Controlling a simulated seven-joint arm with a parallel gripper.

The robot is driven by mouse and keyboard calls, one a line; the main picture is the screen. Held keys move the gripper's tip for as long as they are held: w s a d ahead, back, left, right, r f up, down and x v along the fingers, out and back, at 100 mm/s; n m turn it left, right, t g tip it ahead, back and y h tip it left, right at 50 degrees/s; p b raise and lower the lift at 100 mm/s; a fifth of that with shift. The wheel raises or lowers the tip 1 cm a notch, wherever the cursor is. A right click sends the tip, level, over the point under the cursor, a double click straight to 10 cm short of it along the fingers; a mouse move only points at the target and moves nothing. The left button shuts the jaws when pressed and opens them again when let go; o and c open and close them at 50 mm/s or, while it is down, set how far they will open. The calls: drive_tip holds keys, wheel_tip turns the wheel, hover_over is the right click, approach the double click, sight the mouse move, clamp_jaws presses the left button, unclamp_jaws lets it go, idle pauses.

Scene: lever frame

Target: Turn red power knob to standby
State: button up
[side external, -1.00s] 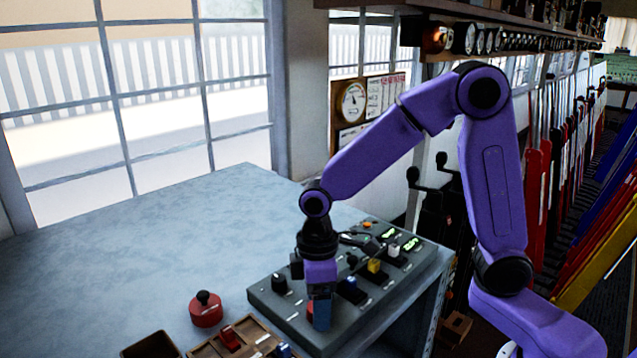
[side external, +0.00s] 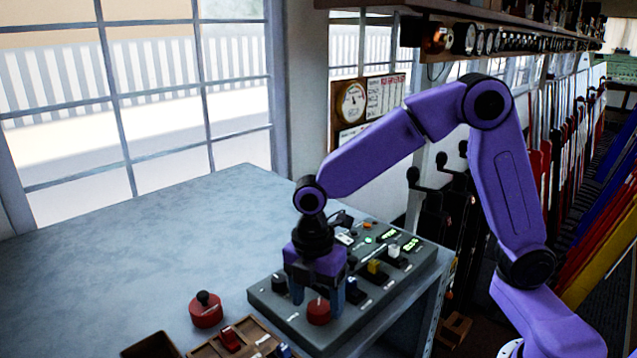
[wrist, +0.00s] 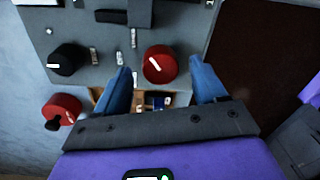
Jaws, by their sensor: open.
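The red power knob (side external: 319,311) is a round red dial near the front edge of the grey control panel (side external: 370,312). In the wrist view the red knob (wrist: 160,64) has a white pointer mark on its face. My gripper (side external: 318,302) points down over the panel, with its two blue fingers spread apart. In the wrist view the open gripper (wrist: 160,66) has a fingertip on each side of the red knob, with gaps between. Whether the fingertips are level with the knob or above it I cannot tell. The standby label is not readable.
A black knob (wrist: 68,58) sits beside the red one on the panel. Dark, yellow and white switches (side external: 376,267) stand farther along it. A loose red piece with a black top (side external: 206,309) and a wooden tray (side external: 205,351) are nearby. The table's left side is clear.

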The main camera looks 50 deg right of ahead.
sight(312, 305)
wheel_tip(312, 305, up, 16)
drive_tip(key=s+d+f+m, duration=0.4)
drive_tip(key=s+d+f, duration=0.15)
drive_tip(key=s, duration=0.45)
drive_tip(key=s+d+f+m, duration=0.5)
drive_tip(key=s+f, duration=0.2)
drive_tip(key=s, duration=0.3)
drive_tip(key=w+a+r+n, duration=0.2)
drive_tip(key=w+r, duration=0.1)
drive_tip(key=w, duration=0.6)
drive_tip(key=w+a+r+n, duration=0.1)
drive_tip(key=w+a+r, duration=0.15)
drive_tip(key=w, duration=0.65)
drive_tip(key=w+d+r+n, duration=0.1)
drive_tip(key=w+d+r, duration=0.1)
drive_tip(key=w+d, duration=0.2)
drive_tip(key=w+d+r+n, duration=0.1)
drive_tip(key=w+d, duration=0.3)
drive_tip(key=w, duration=0.7)
drive_tip(key=shift+w+d+r+n+t, duration=0.15)
drive_tip(key=shift+w+r+n+t, duration=0.15)
drive_tip(key=shift+r+t, duration=0.15)
